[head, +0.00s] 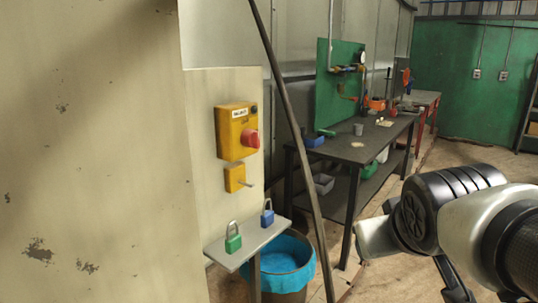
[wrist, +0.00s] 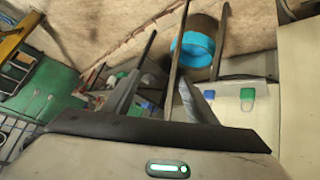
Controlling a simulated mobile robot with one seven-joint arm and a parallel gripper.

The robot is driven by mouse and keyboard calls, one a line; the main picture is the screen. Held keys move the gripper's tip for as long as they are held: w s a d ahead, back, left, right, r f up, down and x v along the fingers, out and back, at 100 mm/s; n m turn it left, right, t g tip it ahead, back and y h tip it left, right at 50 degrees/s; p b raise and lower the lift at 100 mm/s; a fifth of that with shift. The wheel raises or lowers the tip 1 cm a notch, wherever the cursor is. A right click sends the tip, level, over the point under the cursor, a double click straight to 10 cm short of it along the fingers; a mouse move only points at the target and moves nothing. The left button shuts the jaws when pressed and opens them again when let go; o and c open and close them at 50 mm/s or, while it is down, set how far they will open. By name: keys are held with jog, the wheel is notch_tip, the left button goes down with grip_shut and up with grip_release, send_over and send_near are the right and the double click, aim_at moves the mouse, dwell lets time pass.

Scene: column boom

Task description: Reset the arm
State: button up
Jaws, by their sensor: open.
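My arm (head: 470,225) reaches into the head view from the lower right, with a black ribbed joint and pale links. It is in the air in front of the workbench, and its far end is partly cut off by the frame edge. In the wrist view my gripper (wrist: 162,92) shows two grey fingers spread apart, with nothing between them that I can see held. A strip with a green light lies across the gripper body below them. The wrist view is tilted, with the floor towards the top.
A yellow box with a red switch (head: 250,139) is on the panel at left. A green padlock (head: 233,243) and a blue padlock (head: 267,217) are at a small shelf (head: 247,247). A blue-lined bin (head: 285,256) stands behind it. A slanted dark pole (head: 298,140) crosses before the workbench (head: 352,150).

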jog(key=s+a+f+m+g+y+p, duration=0.1)
jog(key=s+a+f+g+y+p, duration=0.15)
jog(key=s+a, duration=0.5)
notch_tip(320, 180, up, 19)
jog(key=s+d+p, duration=0.1)
jog(key=d+p, duration=0.1)
jog(key=p, duration=1.7)
jog(key=shift+s+r+g+h, duration=0.15)
jog(key=shift+g+h, duration=0.2)
jog(key=shift+c, duration=0.4)
